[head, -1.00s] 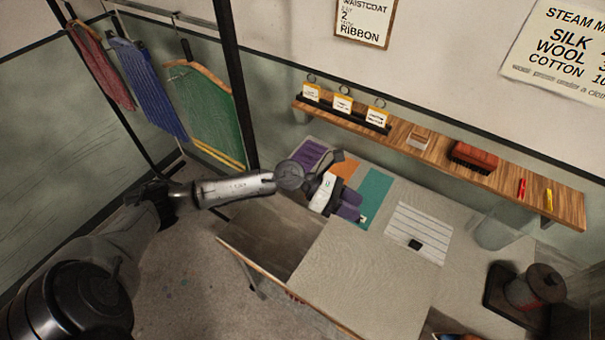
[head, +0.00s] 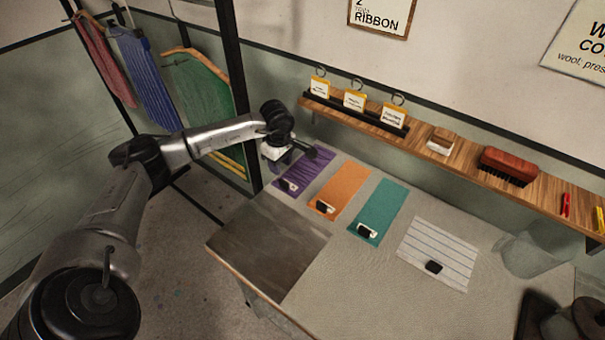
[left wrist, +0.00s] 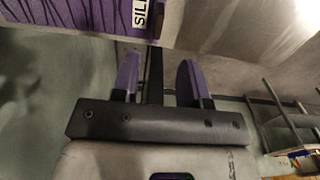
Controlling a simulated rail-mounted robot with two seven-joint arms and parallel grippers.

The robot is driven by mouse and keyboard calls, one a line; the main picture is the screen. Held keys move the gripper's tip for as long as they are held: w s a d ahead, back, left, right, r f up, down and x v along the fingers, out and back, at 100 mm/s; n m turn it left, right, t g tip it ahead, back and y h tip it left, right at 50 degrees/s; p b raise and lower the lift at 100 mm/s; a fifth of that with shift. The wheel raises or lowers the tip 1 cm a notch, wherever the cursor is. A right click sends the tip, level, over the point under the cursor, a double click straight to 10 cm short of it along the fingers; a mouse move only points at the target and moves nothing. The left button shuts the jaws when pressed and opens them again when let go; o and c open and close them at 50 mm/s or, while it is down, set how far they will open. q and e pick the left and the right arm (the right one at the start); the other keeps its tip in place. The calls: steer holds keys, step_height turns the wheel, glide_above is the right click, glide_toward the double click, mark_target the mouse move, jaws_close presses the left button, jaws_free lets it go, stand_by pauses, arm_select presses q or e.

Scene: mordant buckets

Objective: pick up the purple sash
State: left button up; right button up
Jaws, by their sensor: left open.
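The purple sash (head: 304,172) lies flat at the left end of the row on the pale table, with a small white and black tag on its near end. It also shows at the top left of the left wrist view (left wrist: 85,12), with a white label reading "SIL" in part. My left gripper (head: 272,162) is beside the sash's left edge, partly covering its view. In the left wrist view my left gripper (left wrist: 157,68) has two purple-faced fingers apart with nothing between them. The sash is beyond the fingertips. My right gripper is not in view.
An orange sash (head: 342,189) and a teal sash (head: 380,208) lie to the right, each tagged. A striped sheet (head: 440,250) lies further right. A wooden shelf (head: 460,160) with cards and a brush runs along the wall. A dark rack post (head: 233,90) stands near my left arm.

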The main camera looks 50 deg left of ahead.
mark_target(284, 181)
arm_select(q)
steer(key=shift+w+d+f, duration=0.1)
steer(key=shift+f, duration=2.05)
steer(key=shift+w+d+f, duration=0.1)
steer(key=shift+f, duration=2)
jaws_close()
